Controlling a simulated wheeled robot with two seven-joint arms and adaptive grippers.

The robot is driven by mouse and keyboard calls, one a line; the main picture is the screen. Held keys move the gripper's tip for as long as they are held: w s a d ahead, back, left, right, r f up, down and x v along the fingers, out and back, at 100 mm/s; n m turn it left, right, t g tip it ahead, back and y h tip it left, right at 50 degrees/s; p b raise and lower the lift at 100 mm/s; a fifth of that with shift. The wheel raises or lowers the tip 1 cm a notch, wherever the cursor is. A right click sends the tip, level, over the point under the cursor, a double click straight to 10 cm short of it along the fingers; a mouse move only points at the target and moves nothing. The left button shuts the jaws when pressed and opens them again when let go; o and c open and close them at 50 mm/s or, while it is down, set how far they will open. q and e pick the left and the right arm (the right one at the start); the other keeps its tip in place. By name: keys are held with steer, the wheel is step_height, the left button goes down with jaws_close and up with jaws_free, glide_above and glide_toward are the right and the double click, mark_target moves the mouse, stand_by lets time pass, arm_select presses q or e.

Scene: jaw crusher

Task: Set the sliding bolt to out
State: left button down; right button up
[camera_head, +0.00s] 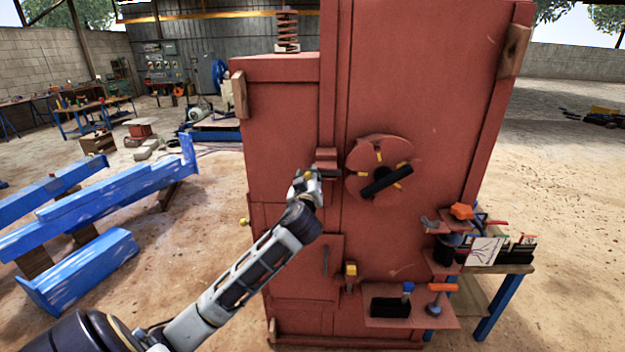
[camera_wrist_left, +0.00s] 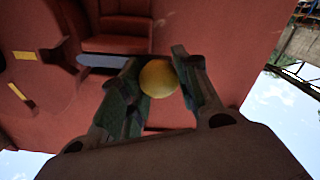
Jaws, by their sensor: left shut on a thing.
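The sliding bolt shows in the head view as a short dark bar (camera_head: 329,174) below a small red bracket (camera_head: 327,155), left of a round red disc (camera_head: 380,166). In the left wrist view the bolt is a grey-blue bar (camera_wrist_left: 100,61), with a round yellow knob (camera_wrist_left: 158,79) at its gripper end. My left gripper (camera_head: 308,180) is at the bolt's left end. It also shows in the left wrist view (camera_wrist_left: 160,82), its two fingers shut on the yellow knob from both sides. The knob is hidden in the head view. My right gripper is not in view.
The tall red crusher body (camera_head: 440,110) fills the middle. The disc carries yellow marks and a black bar handle (camera_head: 386,182). A red shelf (camera_head: 410,320) with tools juts out low, and a side table (camera_head: 500,268) stands right. Blue beams (camera_head: 80,270) lie left.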

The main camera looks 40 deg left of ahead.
arm_select(q)
steer(key=shift+a, duration=0.15)
steer(key=c, duration=1.5)
jaws_free()
steer(key=o, duration=0.5)
steer(key=shift+s+a, duration=0.2)
steer(key=shift+s, duration=0.05)
steer(key=shift+c, duration=0.2)
steer(key=shift+d, duration=0.1)
steer(key=shift+w, duration=0.1)
steer(key=shift+d, duration=0.2)
steer(key=v, duration=1.1)
steer(key=shift+s, duration=0.45)
steer(key=shift+d, duration=0.1)
